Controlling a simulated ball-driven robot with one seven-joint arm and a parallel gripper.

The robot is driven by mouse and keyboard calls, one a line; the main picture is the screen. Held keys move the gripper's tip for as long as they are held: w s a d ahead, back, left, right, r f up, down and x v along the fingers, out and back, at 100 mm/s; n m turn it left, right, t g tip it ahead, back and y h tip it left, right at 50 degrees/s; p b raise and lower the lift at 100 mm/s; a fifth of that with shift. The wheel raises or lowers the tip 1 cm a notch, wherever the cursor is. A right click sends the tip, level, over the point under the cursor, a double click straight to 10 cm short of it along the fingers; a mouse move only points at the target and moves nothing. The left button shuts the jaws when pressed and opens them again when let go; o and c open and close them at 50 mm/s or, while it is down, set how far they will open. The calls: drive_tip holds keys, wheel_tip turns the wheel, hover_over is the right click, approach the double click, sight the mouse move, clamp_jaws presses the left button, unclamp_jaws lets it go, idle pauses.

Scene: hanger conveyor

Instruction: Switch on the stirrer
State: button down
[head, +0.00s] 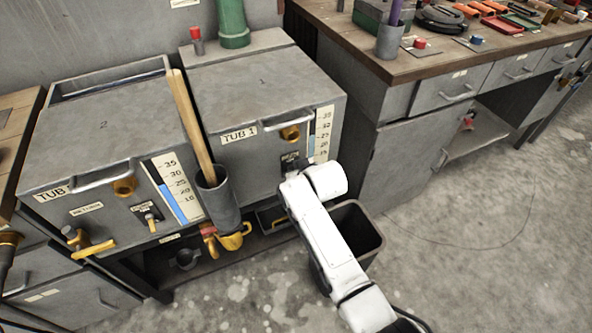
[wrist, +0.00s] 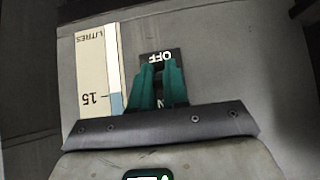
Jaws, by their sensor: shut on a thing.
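In the head view my white wrist covers the area just below the plate.
The level scale (wrist: 98,75) is close beside my fingers. Tub 2 (head: 105,125) stands to the left with its own small switch (head: 150,219). A grey holder with a wooden paddle (head: 192,125) hangs between the tubs. A dark bin (head: 357,230) is under my arm; a workbench (head: 400,60) stands right.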

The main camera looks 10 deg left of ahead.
drive_tip(key=shift+r+g+h, duration=0.1)
drive_tip(key=shift+g+h, duration=0.3)
drive_tip(key=shift+g, duration=0.1)
drive_tip(key=c, duration=1.1)
unclamp_jaws()
drive_tip(key=p+v, duration=0.4)
drive_tip(key=v, duration=0.6)
drive_tip(key=shift+s+d+r, duration=0.15)
drive_tip(key=shift+d+r, duration=0.05)
drive_tip(key=shift+r, duration=0.1)
